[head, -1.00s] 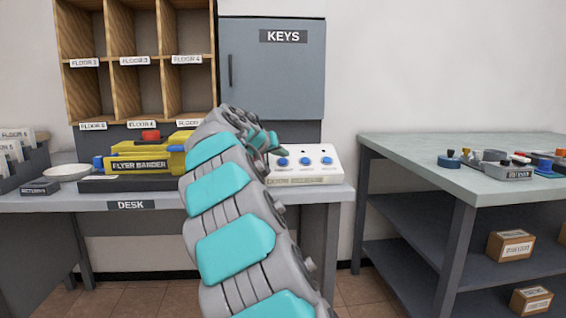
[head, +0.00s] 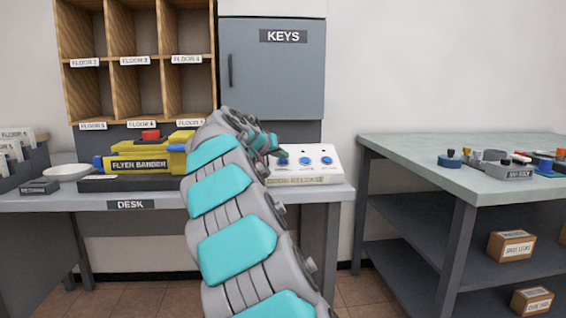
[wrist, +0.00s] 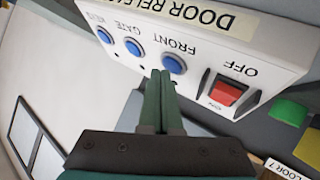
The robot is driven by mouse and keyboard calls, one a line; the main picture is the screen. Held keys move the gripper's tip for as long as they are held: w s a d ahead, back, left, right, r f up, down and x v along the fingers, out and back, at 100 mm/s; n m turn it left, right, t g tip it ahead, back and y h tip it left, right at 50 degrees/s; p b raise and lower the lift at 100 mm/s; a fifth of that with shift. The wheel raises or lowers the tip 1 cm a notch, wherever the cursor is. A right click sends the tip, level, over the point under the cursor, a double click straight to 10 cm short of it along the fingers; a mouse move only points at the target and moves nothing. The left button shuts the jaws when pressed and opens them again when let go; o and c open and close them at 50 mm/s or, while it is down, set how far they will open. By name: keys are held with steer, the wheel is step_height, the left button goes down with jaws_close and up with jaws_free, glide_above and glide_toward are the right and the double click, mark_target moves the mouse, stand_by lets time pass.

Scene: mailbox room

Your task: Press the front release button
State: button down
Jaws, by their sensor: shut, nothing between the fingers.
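The white door release box (head: 300,171) sits at the right end of the desk with blue buttons on its face. The wrist view shows it upside down, and there the blue FRONT button (wrist: 174,64) is beside the red rocker switch. In the head view the FRONT button (head: 282,163) is the leftmost visible blue one. My gripper (wrist: 160,76) is shut and empty, with its green fingertips right beside the FRONT button; I cannot tell if they touch it. In the head view my gripper (head: 281,153) is just above that button, and my arm hides the box's left end.
The GATE button (wrist: 133,47) and another blue button (wrist: 104,36) lie beside FRONT; the red switch (wrist: 227,92) is on its other side. A yellow flyer bander (head: 140,160) stands left of my arm. A grey key cabinet (head: 272,70) is above the box.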

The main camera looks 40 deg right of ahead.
steer(key=shift+w+d+f, duration=0.1)
steer(key=shift+w+f, duration=0.05)
steer(key=shift+f, duration=0.25)
stand_by(0.3)
steer(key=shift+r, duration=0.15)
steer(key=shift+s+a+r, duration=0.2)
steer(key=shift+s+r, duration=0.1)
steer(key=shift+r, duration=0.3)
steer(key=r, duration=0.1)
steer(key=s+r+p, duration=0.1)
steer(key=r, duration=0.1)
steer(key=s+a+r, duration=0.1)
steer(key=shift+a+r+p, duration=0.1)
steer(key=shift+r+p, duration=0.15)
steer(key=shift+p, duration=0.05)
stand_by(0.4)
stand_by(0.6)
